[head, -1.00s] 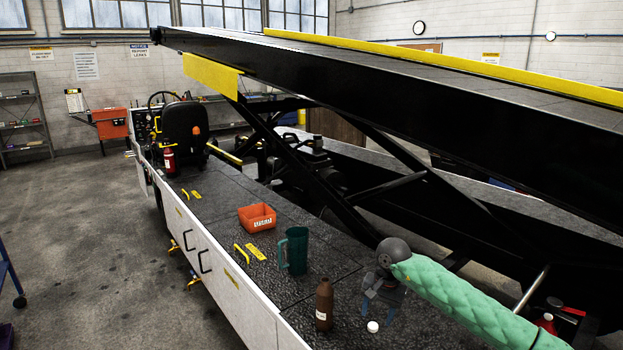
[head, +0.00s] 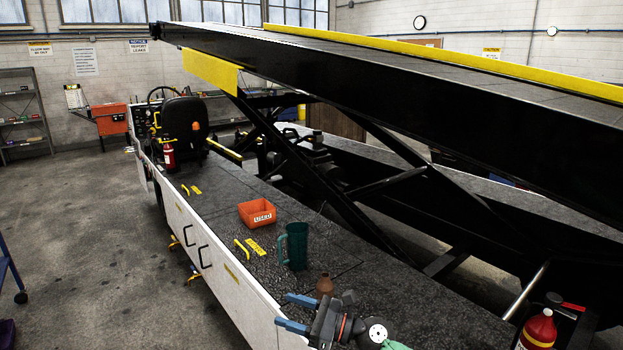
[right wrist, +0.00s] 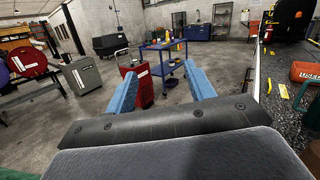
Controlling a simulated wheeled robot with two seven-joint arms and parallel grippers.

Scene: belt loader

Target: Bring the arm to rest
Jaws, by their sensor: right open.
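My right gripper (head: 284,312) is at the bottom of the head view, at the near edge of the loader deck (head: 330,255). Its two blue fingers are spread and point left. In the right wrist view the gripper (right wrist: 160,72) shows both fingers apart with nothing between them. A brown bottle (head: 325,285) stands just behind the gripper, its lower part hidden; I cannot tell whether they touch. My left gripper is in neither view.
A green mug (head: 294,247), an orange bin (head: 257,214) and yellow handles (head: 242,248) are on the deck. A red jug (head: 538,330) is at lower right. The black belt boom (head: 420,120) slopes overhead. In the wrist view, a blue cart (right wrist: 165,58) stands on open floor.

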